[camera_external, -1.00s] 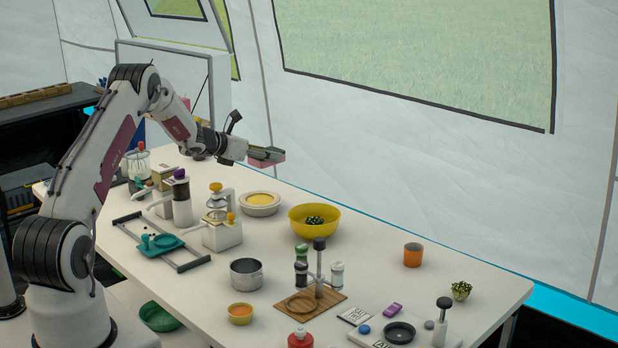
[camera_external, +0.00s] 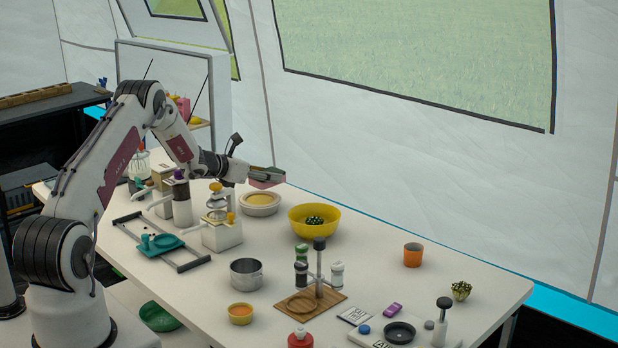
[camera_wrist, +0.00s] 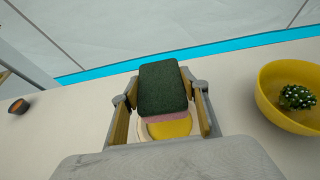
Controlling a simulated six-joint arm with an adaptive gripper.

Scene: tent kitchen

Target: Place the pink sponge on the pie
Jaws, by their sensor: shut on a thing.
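My gripper (camera_external: 258,174) is shut on the pink sponge (camera_external: 265,184), which has a dark green top side. In the wrist view the sponge (camera_wrist: 163,90) sits between the two fingers of my gripper (camera_wrist: 163,103), its green face toward the camera and a pink edge below. The pie (camera_external: 259,198) is yellow in a pale round dish and stands on the table below the sponge. In the wrist view the pie (camera_wrist: 172,129) is partly hidden behind the sponge and my gripper. In the outside view the sponge appears just above the pie, apart from it.
A yellow bowl (camera_external: 328,226) with a green plant-like thing in it stands right of the pie. A glass-topped grinder (camera_external: 220,220) stands just in front-left of it. A metal pot (camera_external: 246,273) is nearer the front. The table strip behind the pie is clear.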

